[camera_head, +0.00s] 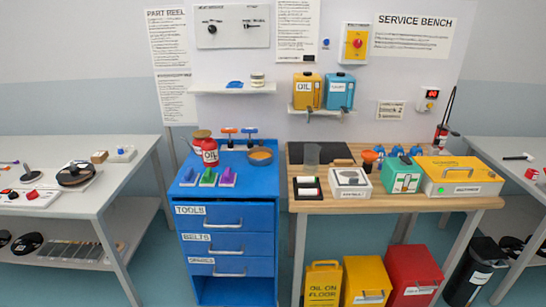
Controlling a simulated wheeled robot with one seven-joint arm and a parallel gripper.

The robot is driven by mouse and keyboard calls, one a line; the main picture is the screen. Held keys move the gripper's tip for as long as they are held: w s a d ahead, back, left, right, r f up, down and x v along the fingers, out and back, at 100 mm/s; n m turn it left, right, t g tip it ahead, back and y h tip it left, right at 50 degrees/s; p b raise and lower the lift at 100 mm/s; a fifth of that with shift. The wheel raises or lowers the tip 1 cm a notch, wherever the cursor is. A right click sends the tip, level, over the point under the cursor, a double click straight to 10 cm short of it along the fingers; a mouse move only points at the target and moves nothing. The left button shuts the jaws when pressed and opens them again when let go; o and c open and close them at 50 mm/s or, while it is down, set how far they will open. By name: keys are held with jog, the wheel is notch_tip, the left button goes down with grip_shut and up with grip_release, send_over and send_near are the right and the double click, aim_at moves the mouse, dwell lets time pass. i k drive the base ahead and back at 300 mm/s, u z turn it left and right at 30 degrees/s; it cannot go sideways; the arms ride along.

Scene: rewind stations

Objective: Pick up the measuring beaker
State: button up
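My gripper is not in view, and nothing is seen touching the beaker.
A white box (349,180), green case (402,175) and yellow case (460,176) crowd the bench. The blue drawer cabinet (225,240) on the left bears a red oil can (210,154). Bins stand below the bench. A shelf with oil cans hangs above.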

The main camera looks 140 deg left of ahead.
aim_at(311, 160)
jog(key=u, duration=4.25)
